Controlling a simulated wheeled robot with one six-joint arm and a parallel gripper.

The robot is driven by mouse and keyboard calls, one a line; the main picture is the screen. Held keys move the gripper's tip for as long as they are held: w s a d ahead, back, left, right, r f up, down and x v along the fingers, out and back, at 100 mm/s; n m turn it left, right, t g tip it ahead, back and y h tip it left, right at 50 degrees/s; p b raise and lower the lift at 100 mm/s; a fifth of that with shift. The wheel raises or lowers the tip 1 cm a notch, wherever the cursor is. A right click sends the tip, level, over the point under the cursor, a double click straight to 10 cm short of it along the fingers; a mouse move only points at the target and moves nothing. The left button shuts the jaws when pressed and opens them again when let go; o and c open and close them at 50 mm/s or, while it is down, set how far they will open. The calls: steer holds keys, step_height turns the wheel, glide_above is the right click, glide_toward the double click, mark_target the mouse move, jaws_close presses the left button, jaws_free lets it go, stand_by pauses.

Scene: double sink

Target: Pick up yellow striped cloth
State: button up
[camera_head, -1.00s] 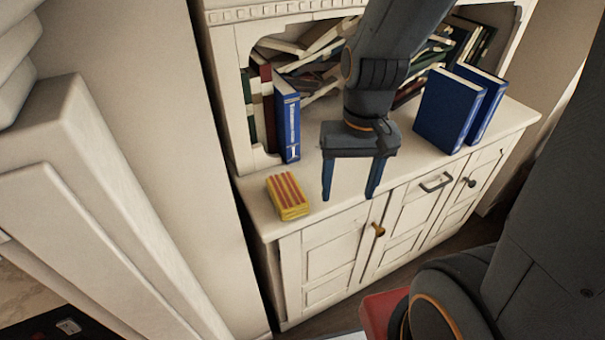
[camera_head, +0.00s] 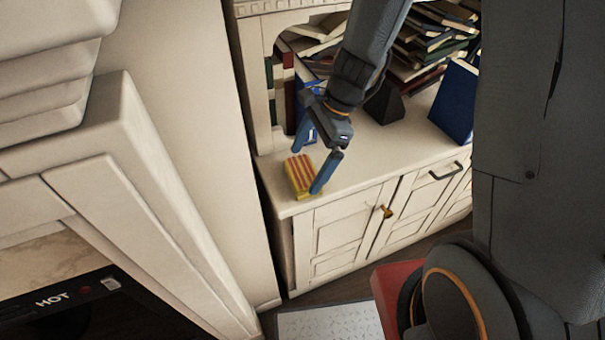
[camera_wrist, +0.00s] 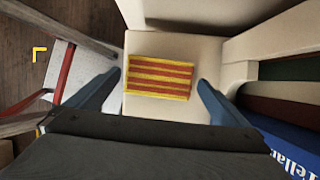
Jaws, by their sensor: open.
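The yellow cloth with red stripes (camera_head: 299,175) lies as a folded block on the left end of the white cabinet top, near its front edge. My gripper (camera_head: 318,163) is open just above it, with one finger in front of the cloth's right side and the other behind it. In the wrist view the cloth (camera_wrist: 160,78) lies between and a little beyond the two open fingertips (camera_wrist: 160,78), with a gap on each side. The fingers hold nothing. In the head view my finger hides a small part of the cloth's right side.
Books (camera_head: 288,95) stand in the shelf opening behind the cloth, and a blue book (camera_head: 455,100) stands farther right. A blue book (camera_wrist: 295,150) also shows at the wrist view's lower right. A wall closes the left side.

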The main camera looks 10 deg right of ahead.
mark_target(303, 171)
steer(key=shift+x, duration=1.7)
steer(key=c, duration=0.8)
steer(key=shift+r, duration=0.1)
step_height(303, 171, up, 10)
steer(key=o, duration=0.5)
steer(key=shift+c, duration=0.2)
steer(key=c, duration=0.4)
